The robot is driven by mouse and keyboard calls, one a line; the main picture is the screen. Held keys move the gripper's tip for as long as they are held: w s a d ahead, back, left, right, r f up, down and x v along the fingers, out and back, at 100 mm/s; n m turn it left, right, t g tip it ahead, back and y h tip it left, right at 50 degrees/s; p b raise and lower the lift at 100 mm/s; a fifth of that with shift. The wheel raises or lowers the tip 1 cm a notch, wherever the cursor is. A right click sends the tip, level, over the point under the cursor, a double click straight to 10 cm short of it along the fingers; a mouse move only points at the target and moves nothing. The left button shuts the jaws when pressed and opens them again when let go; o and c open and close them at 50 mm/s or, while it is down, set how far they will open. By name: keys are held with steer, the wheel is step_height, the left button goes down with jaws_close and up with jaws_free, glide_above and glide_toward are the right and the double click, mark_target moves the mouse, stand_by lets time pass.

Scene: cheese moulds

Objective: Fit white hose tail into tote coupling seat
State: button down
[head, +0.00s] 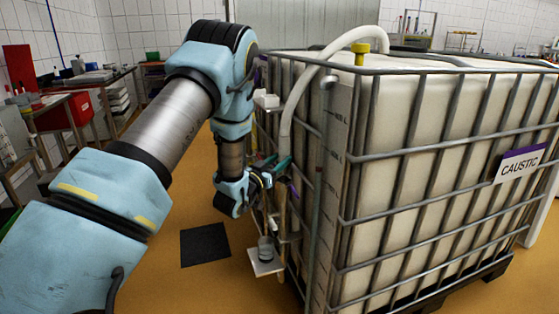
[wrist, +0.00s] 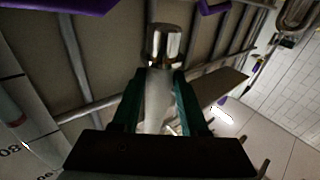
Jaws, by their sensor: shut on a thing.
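The white hose (head: 300,90) arches over the top edge of the caged tote (head: 400,160) and hangs down its near left corner to my gripper (head: 272,167). In the wrist view my gripper (wrist: 160,105) has its two green fingers closed on the white hose tail (wrist: 158,98). A shiny metal cylinder (wrist: 164,45) shows just beyond the tail; I cannot tell whether it is part of the hose end. In the head view a small grey cup-like fitting (head: 265,247) sits on a pale plate below my gripper; it may be the coupling seat. The tail's tip is hard to make out.
Metal cage bars surround the tote close to my gripper. A yellow cap (head: 361,48) is on top and a CAUSTIC sign (head: 521,163) hangs at the right. A dark mat (head: 205,245) lies on the open floor. Benches with a red bin (head: 70,110) stand at the left.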

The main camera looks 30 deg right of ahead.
steer(key=shift+f+b, duration=0.35)
steer(key=shift+f, duration=0.3)
steer(key=shift+g+b, duration=0.3)
steer(key=shift+b, duration=0.45)
stand_by(1.3)
steer(key=shift+f+b, duration=1.75)
steer(key=shift+f, duration=0.25)
steer(key=shift+c, duration=1.8)
jaws_free()
steer(key=shift+a, duration=0.15)
steer(key=b+v, duration=0.1)
steer(key=v, duration=0.9)
steer(key=shift+a+f+b, duration=0.25)
steer(key=shift+b, duration=0.05)
steer(key=shift+s, duration=0.1)
